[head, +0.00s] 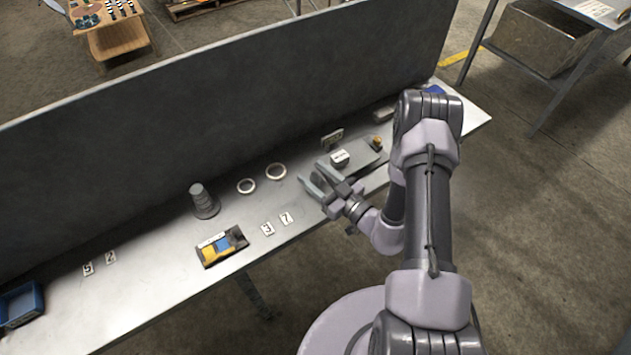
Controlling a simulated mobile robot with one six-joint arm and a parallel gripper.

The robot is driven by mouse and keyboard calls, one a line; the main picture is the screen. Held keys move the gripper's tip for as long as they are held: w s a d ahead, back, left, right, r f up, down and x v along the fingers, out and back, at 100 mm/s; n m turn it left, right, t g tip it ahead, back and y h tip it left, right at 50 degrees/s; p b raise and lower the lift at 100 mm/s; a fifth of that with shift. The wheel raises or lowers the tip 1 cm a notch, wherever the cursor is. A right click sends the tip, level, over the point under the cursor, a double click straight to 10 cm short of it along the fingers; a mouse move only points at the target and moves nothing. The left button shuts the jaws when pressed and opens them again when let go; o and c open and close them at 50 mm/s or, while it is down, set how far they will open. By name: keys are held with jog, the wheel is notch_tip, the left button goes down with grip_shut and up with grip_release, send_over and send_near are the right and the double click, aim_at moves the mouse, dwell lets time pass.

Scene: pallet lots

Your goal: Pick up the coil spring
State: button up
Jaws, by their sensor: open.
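I cannot pick out a coil spring for certain. A grey ribbed, stepped upright piece (202,199) on a round base stands on the bench left of centre, near the back panel; it may be a stacked or coiled part. My gripper (314,181) is open over the right half of the bench, its fingers pointing up-left, with nothing seen between them. It is well to the right of the ribbed piece. A small white-topped round thing (339,157) sits on a grey plate (362,157) just beyond the gripper. My arm hides part of the bench to the right.
Two pale rings (246,186) (276,171) lie between the ribbed piece and gripper. A dark tray (237,243) with yellow and blue pieces and several number cards (286,218) lie in front. A blue bin (20,304) stands far left. A tall panel (180,125) backs the bench.

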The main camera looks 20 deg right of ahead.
grip_shut()
jog(key=shift+r, duration=0.1)
